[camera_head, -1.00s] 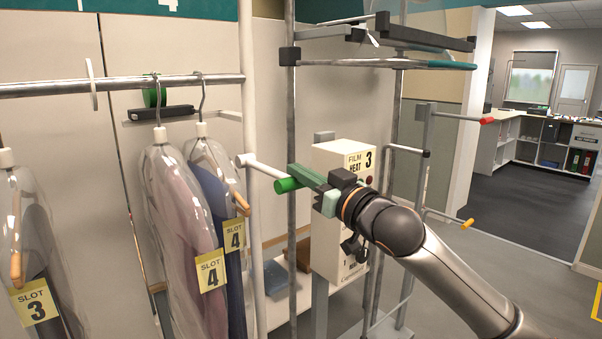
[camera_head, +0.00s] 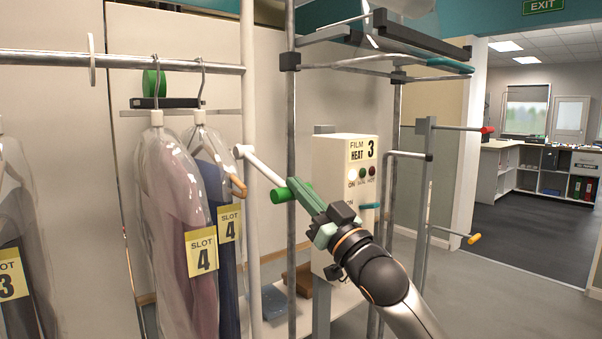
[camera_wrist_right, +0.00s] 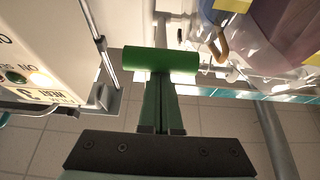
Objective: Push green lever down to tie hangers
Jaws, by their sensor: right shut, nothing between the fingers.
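The green lever grip (camera_head: 280,195) is at the end of a white rod (camera_head: 258,166) that slopes down to the right from the rail's white post. My right gripper (camera_head: 298,189) is shut and empty, its fingertips at the green grip, seemingly touching it from the right. In the right wrist view the green grip (camera_wrist_right: 160,62) lies across the tips of the shut fingers (camera_wrist_right: 161,85). Two hangers (camera_head: 201,95) with bagged garments (camera_head: 178,210) tagged slot 4 hang from the rail (camera_head: 120,63). A green roll (camera_head: 150,84) is behind their hooks. My left gripper is not in view.
The film heat box (camera_head: 344,190) stands just right of my right gripper. A metal frame with an upper rack (camera_head: 380,62) surrounds it. A stand with red (camera_head: 486,130) and yellow (camera_head: 474,238) tipped arms is at the right. Open floor lies beyond.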

